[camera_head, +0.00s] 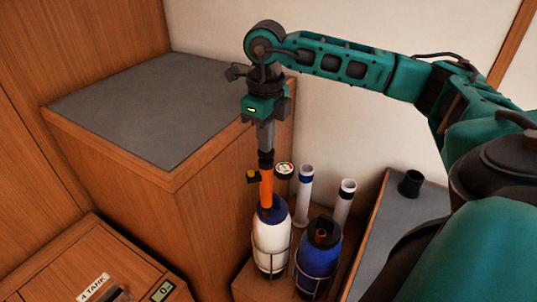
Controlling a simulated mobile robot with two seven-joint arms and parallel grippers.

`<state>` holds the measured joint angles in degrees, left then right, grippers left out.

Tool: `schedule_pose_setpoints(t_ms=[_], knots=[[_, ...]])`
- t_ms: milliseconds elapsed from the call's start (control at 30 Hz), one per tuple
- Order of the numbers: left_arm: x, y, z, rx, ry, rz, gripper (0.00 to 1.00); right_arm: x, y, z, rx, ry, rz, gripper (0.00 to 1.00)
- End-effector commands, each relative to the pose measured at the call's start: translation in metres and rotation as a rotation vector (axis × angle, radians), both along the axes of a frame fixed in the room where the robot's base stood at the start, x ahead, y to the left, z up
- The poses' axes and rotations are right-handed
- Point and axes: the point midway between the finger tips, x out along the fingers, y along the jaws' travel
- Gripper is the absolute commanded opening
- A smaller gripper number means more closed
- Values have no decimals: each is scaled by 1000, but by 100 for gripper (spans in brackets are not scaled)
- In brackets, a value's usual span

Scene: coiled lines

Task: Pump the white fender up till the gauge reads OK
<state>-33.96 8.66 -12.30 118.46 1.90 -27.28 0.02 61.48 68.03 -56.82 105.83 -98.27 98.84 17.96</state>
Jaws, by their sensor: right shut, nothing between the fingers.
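The white fender (271,246), with a blue top, stands upright in a wire holder at the lower middle. An orange pump (266,188) stands upright on its top, with a black upper end. A small round gauge (284,171) with a pale face shows just right of the pump; its reading is too small to make out. My right gripper (265,146) points straight down, shut and empty, directly above the pump's black top. It looks to be at or touching that top; I cannot tell whether there is a gap. My left gripper is not in view.
A blue fender (318,262) stands in a wire holder just right of the white one. Two white tubes (304,190) stand behind. A tall grey-topped cabinet (150,105) rises close on the left. A dark cup (410,183) stands on a grey surface at right.

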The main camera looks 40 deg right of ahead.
Motion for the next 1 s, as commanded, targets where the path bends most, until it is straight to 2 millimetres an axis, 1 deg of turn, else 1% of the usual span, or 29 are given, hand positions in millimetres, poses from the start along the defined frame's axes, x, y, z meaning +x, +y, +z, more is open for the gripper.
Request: schedule_pose_setpoints(t_ms=[167,633,733,1000], knots=[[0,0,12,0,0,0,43,-1,0,13,0,4,0,0],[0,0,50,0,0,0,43,0,0,60,0,3,0,0],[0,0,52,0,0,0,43,-1,0,63,0,3,0,0],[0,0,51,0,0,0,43,0,0,62,-1,2,0,0]])
